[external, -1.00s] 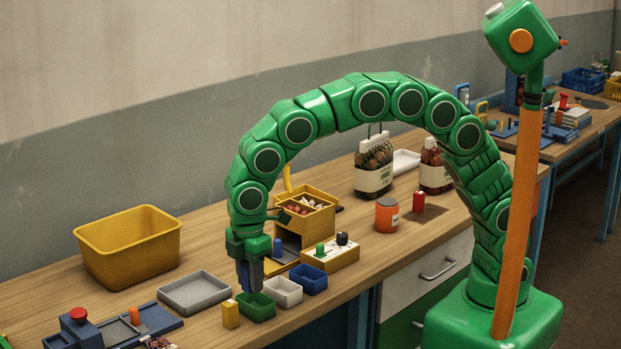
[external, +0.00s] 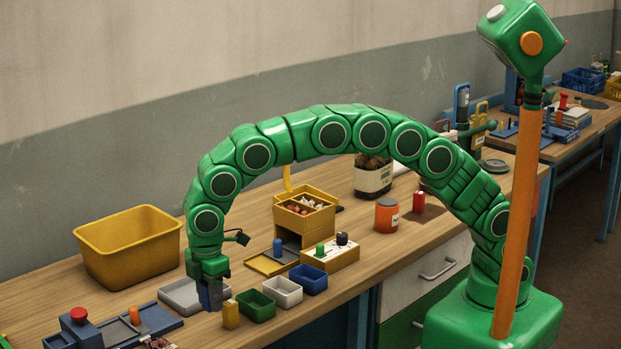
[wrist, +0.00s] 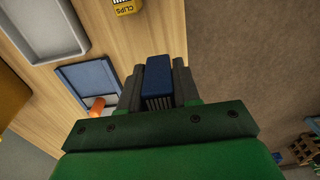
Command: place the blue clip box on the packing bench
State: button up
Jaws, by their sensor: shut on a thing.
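A blue box (wrist: 158,80) with white stripes on its lower face is between the fingers of my gripper (wrist: 157,92) in the wrist view. My gripper is shut on it. In the external view my gripper (external: 209,294) points down near the front edge of the near wooden bench (external: 190,332), in front of the grey tray. The box is mostly hidden there by the fingers, and its height above the wood is hard to tell. A second wooden bench (external: 553,148) stands at the far right. No label shows which one is the packing bench.
A yellow clips box (external: 231,314) and small green (external: 256,304), white (external: 283,291) and blue (external: 308,279) trays line the front edge. The grey tray (external: 178,297) lies behind my gripper. A blue fixture (external: 140,325) stands left. Bare wood lies around the yellow tub (external: 127,247).

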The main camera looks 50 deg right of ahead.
send_over(193, 345)
jog(key=shift+f, duration=4.55)
jog(key=shift+f, duration=0.15)
jog(key=o, duration=1)
jog(key=shift+o, duration=0.2)
notch_tip(193, 345, up, 12)
jog(key=shift+r, duration=0.2)
